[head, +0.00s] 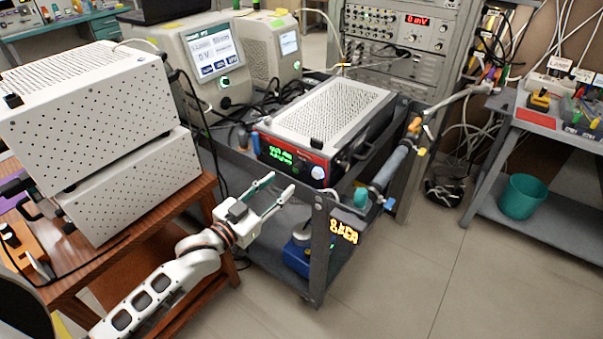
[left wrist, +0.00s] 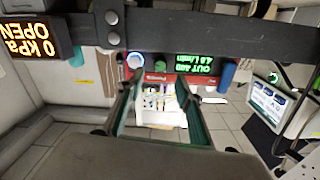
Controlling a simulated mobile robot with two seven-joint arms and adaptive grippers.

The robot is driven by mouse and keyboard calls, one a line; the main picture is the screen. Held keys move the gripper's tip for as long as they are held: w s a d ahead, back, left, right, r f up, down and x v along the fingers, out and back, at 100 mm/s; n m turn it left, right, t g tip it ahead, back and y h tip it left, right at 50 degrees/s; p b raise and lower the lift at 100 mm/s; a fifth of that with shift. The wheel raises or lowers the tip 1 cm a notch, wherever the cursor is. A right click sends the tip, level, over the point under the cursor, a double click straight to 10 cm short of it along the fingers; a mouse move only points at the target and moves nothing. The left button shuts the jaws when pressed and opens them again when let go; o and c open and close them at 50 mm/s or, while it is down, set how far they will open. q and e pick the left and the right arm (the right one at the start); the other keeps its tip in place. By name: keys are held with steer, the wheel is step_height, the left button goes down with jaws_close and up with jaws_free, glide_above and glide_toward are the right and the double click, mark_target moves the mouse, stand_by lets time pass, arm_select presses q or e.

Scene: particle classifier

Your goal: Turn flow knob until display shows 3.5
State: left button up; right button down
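The red-fronted device (head: 330,117) stands on the grey cart. Its green display (head: 280,154) is too small to read surely in the head view. In the left wrist view the display (left wrist: 195,65) is upside down and seems to read about 4.0 l/min. Beside it are a dark green knob (left wrist: 160,63) and a lit white-blue knob (left wrist: 134,62); the latter also shows in the head view (head: 318,172). No label shows which sets flow. My left gripper (head: 281,187) is open and empty, in front of the panel and apart from the knobs. My right gripper is out of view.
The cart's dark rail (left wrist: 220,32) and front post (head: 319,245) stand near my left gripper. An orange display (head: 344,231) hangs by the post. White perforated boxes (head: 95,115) sit on the wooden table (head: 190,215) at left.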

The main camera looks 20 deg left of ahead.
mark_target(296, 170)
arm_select(q)
steer(key=shift+x, duration=3.85)
jaws_close()
